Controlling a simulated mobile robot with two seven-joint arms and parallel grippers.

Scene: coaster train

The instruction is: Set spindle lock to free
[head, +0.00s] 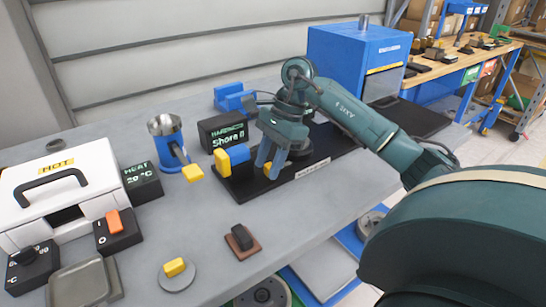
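No part in the head view can be read as the spindle lock by a label. A blue block with a yellow end (222,163) sits on the left part of a black base plate (258,194). My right gripper (269,170) points down over this plate, just right of the blue and yellow block, apparently apart from it. Its fingers look blue-grey, and whether they hold anything is unclear. The arm hides much of what stands behind. My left gripper is out of view.
A black display box (222,130) stands behind the plate. A blue cup device with a yellow-tipped handle (193,173) is to the left, near a white box marked HOT (57,180). A blue cabinet (345,55) stands at the back. Small knobs sit along the front edge.

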